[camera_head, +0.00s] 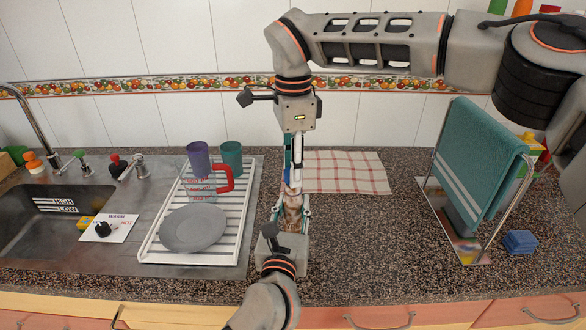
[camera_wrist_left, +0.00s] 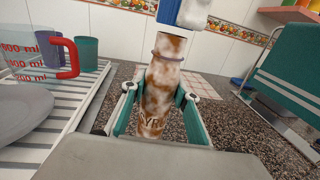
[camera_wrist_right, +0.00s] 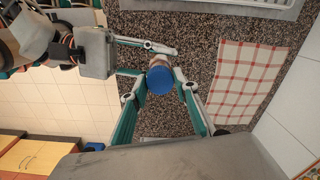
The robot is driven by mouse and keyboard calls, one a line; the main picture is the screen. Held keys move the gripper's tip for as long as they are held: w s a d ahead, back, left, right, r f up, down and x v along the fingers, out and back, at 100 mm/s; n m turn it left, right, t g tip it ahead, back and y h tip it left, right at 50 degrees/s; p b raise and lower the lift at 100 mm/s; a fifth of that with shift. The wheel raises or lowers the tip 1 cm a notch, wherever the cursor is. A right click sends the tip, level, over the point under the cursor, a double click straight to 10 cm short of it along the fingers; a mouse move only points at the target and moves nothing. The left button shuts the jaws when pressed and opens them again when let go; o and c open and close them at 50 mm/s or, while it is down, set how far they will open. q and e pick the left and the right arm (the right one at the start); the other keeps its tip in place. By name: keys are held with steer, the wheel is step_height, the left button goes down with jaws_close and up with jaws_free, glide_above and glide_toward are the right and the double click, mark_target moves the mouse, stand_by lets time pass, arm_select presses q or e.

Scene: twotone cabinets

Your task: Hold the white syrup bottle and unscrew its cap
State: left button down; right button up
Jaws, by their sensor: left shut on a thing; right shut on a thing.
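The syrup bottle (camera_head: 291,203) stands upright on the counter and looks mottled brown and white, with partly visible lettering in the left wrist view (camera_wrist_left: 162,85). My left gripper (camera_head: 291,215) is shut around its body from the front; its two fingers flank the bottle in the left wrist view (camera_wrist_left: 160,95). The blue cap (camera_wrist_right: 160,80) shows from above in the right wrist view. My right gripper (camera_head: 292,182) reaches down from above, shut on the cap, with a finger on each side of it. The fingers hide much of the cap in the head view.
A drying rack (camera_head: 155,250) with a grey plate (camera_head: 193,228), a clear jug with a red handle (camera_head: 222,180) and two cups stands left. A checked cloth (camera_head: 345,172) lies behind right. A teal towel hangs on a stand (camera_head: 480,170) at right. The counter between is clear.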

steer(key=shift+r, duration=1.9)
arm_select(q)
steer(key=c, duration=1.5)
jaws_free()
steer(key=shift+o, duration=0.2)
steer(key=shift+s, duration=0.1)
